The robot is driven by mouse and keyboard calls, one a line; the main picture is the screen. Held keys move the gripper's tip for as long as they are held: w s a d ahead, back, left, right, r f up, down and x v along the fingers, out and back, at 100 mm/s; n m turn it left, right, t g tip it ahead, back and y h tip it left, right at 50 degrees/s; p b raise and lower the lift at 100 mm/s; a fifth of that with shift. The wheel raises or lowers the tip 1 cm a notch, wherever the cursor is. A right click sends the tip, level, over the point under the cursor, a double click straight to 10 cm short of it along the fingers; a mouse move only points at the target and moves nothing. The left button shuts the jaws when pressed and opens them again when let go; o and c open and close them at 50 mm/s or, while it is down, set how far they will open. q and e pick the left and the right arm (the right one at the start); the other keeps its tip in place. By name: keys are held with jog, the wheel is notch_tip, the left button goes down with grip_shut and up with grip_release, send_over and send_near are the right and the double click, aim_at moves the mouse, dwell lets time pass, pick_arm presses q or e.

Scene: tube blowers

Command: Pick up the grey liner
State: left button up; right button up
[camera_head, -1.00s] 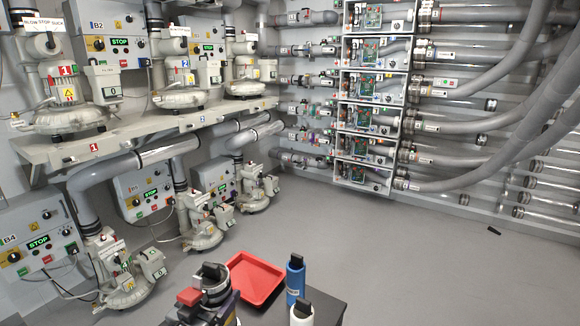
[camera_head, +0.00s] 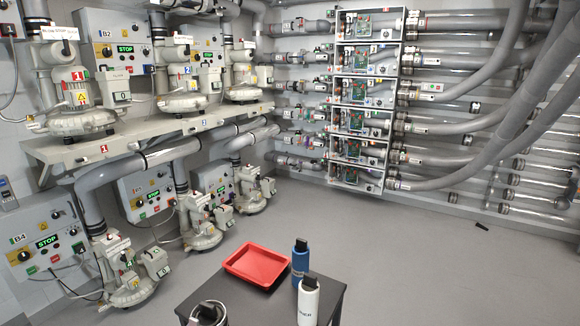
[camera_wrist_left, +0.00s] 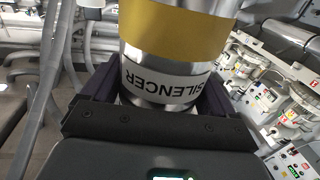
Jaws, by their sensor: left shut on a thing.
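My left gripper (camera_wrist_left: 155,95) shows in the left wrist view, its dark fingers closed around a silver cylinder with a yellow band and a label reading SILENCER (camera_wrist_left: 178,38). The cylinder's far end runs out of the top of that view. In the head view a silver ring with a black part inside (camera_head: 208,314) shows at the bottom edge, cut off by the frame; it looks like the end of the held silencer. I cannot single out a grey liner in either view. My right gripper is not in view.
A dark table (camera_head: 228,287) at the bottom carries a red tray (camera_head: 257,264), a blue bottle (camera_head: 300,262) and a white bottle (camera_head: 308,302). Blowers stand left on a shelf (camera_head: 110,150) and the floor. A pipe rack (camera_head: 352,118) stands behind. The floor (camera_head: 400,250) at right is mostly clear.

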pick_arm(q)
jog(key=s+f+n+t+y, duration=0.1)
jog(key=s+f+y, duration=0.1)
jog(key=s+f, duration=0.35)
jog(key=s+f+n+y, duration=0.1)
jog(key=s+f+y, duration=0.1)
jog(key=s, duration=0.7)
notch_tip(320, 180, up, 33)
jog(key=s+a+n+y+p, duration=0.2)
jog(key=a+p, duration=0.1)
jog(key=p, duration=3.5)
jog(key=shift+f, duration=0.2)
jog(key=shift+s+f, duration=0.1)
jog(key=shift+f, duration=0.05)
